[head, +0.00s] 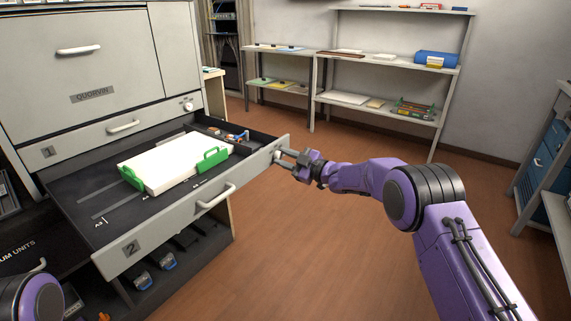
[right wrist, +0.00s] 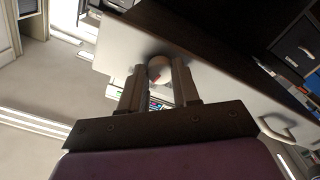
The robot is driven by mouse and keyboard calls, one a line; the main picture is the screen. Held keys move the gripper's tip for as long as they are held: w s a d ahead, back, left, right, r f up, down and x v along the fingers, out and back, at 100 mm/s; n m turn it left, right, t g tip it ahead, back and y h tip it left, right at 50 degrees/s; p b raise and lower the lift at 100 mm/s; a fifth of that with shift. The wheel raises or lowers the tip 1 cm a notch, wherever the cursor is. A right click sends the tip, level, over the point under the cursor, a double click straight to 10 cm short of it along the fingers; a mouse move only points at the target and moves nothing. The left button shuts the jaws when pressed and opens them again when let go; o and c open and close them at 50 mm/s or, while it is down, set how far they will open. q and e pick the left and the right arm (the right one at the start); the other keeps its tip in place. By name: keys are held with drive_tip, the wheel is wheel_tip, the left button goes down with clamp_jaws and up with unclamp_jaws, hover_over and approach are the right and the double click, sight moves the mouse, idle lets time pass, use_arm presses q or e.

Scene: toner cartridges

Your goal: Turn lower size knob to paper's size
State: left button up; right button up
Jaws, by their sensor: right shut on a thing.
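The lower tray (head: 75,200), marked 2, is pulled out of the grey printer. The lower size knob (head: 277,156) is on the right end of its front panel. My right gripper (head: 284,156) is shut on this knob. In the right wrist view the round, pale knob (right wrist: 159,69) sits between the two fingers, with a small reddish mark on its face. The size it points at is too small to read. A white paper stack (head: 165,162) lies in the tray between green guides (head: 211,159). Only part of my left arm shows, bottom left; its gripper is out of view.
The closed upper tray front (head: 85,135), marked 1, has its own knob (head: 188,106). Blue-ended items (head: 167,261) sit on a shelf below the open tray. Shelves (head: 390,60) stand at the back and a blue cabinet (head: 545,150) at right. The floor between is clear.

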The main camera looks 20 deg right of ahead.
drive_tip(key=shift+n+b, duration=0.65)
drive_tip(key=shift+n, duration=0.45)
drive_tip(key=o, duration=1.1)
drive_tip(key=shift+c, duration=0.2)
drive_tip(key=v, duration=1)
drive_tip(key=shift+s+d+p, duration=0.2)
drive_tip(key=shift+d+p, duration=0.05)
drive_tip(key=shift+p, duration=0.15)
